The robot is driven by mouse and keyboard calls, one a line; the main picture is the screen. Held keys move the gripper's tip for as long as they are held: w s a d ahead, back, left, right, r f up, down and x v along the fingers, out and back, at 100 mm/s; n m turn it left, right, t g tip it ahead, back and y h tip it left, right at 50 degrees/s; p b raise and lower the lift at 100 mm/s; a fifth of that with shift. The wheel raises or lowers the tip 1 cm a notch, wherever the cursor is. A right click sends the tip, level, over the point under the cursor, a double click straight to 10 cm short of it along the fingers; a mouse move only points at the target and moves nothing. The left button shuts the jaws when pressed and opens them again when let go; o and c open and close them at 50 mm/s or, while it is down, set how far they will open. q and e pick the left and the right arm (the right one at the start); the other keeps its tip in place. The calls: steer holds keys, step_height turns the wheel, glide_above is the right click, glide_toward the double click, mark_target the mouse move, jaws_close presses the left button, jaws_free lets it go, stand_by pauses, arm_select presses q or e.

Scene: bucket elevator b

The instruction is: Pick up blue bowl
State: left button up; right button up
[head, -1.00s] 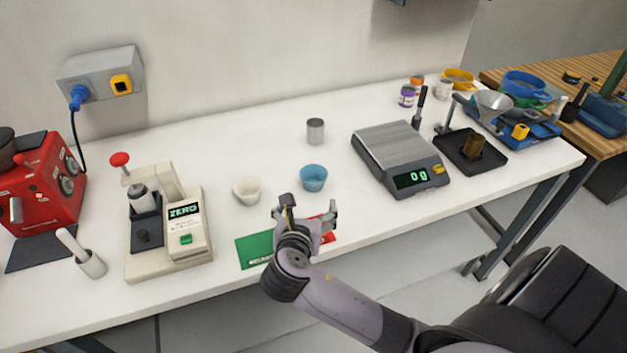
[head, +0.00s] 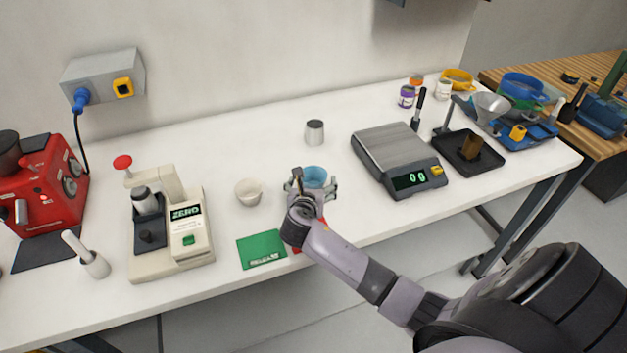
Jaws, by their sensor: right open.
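The small blue bowl (head: 313,175) stands on the white table, in the middle of the head view. My right gripper (head: 315,182) is open at the near side of the bowl, with a finger to its left and a finger to its right. The gripper hides the bowl's lower front, and I cannot tell whether the fingers touch it. My left gripper is not in view.
A white bowl (head: 249,192) stands close on the left, a metal cup (head: 314,132) behind, and a scale (head: 400,160) on the right. A green mat (head: 262,250) lies near the front edge. A beige device (head: 170,235) stands further left.

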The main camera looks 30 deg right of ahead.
steer(key=shift+x, duration=1.1)
steer(key=shift+s, duration=0.1)
steer(key=c, duration=1.2)
steer(key=shift+c, duration=0.3)
steer(key=shift+r, duration=0.15)
